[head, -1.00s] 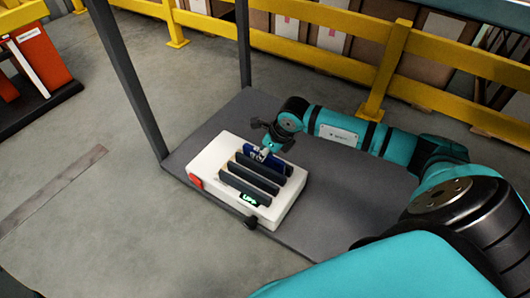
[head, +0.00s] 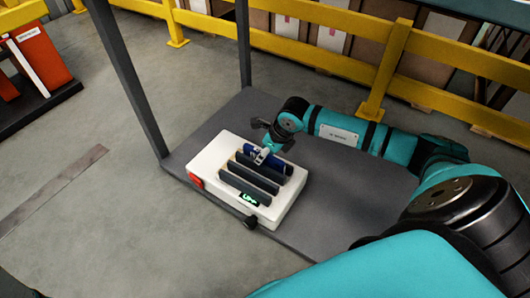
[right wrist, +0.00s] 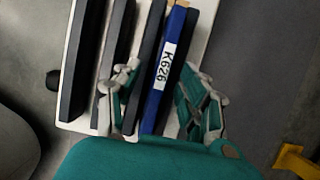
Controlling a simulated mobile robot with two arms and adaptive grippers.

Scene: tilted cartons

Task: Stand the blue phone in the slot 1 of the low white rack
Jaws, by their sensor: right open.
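The blue phone (right wrist: 166,65) carries a white label reading K626. It stands on edge in the low white rack (right wrist: 201,48), beside a dark divider (right wrist: 146,62). In the head view the phone (head: 278,165) is at the rack's back end, partly hidden by my gripper. The white rack (head: 213,160) lies flat on the grey platform. My right gripper (right wrist: 165,103) is open, with one finger on each side of the phone; the left finger overlaps the dark divider in the picture. It also shows over the phone in the head view (head: 262,154). No slot number is legible.
The grey platform (head: 340,200) has clear room right of the rack. Dark upright posts (head: 128,75) rise at its left and back. A red part (head: 196,181) and a green display (head: 250,198) are on the rack. Yellow railing (head: 290,52) stands behind.

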